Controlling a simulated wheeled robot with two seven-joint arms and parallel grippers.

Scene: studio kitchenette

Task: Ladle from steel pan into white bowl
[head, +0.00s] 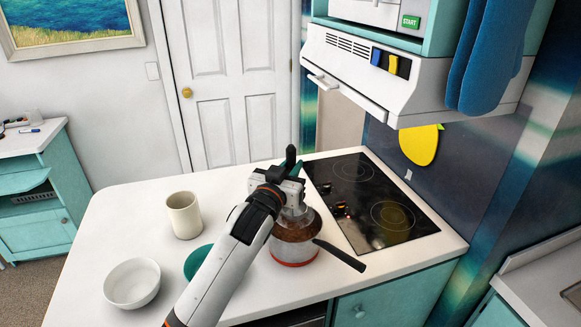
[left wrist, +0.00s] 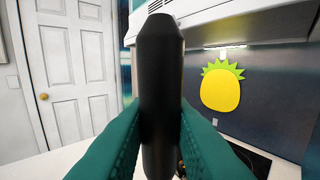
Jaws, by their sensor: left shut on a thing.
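The steel pan (head: 285,252) stands on the counter beside the hob, with brown contents and a black handle (head: 341,256) pointing right. A red rim shows under it. My left gripper (head: 290,180) is above the pan, shut on the black ladle handle (left wrist: 161,70), which stands upright between the teal fingers in the left wrist view. A shiny part of the ladle (head: 294,214) reaches down to the pan; its lower end is hidden. The white bowl (head: 132,284) sits at the counter's front left, its visible inside empty. My right gripper is not in view.
A cream cup (head: 184,216) stands behind the white bowl. A teal dish (head: 196,262) is partly hidden by my left arm. The black hob (head: 372,199) lies right of the pan. A white hood (head: 400,75) overhangs at upper right. The counter's back left is clear.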

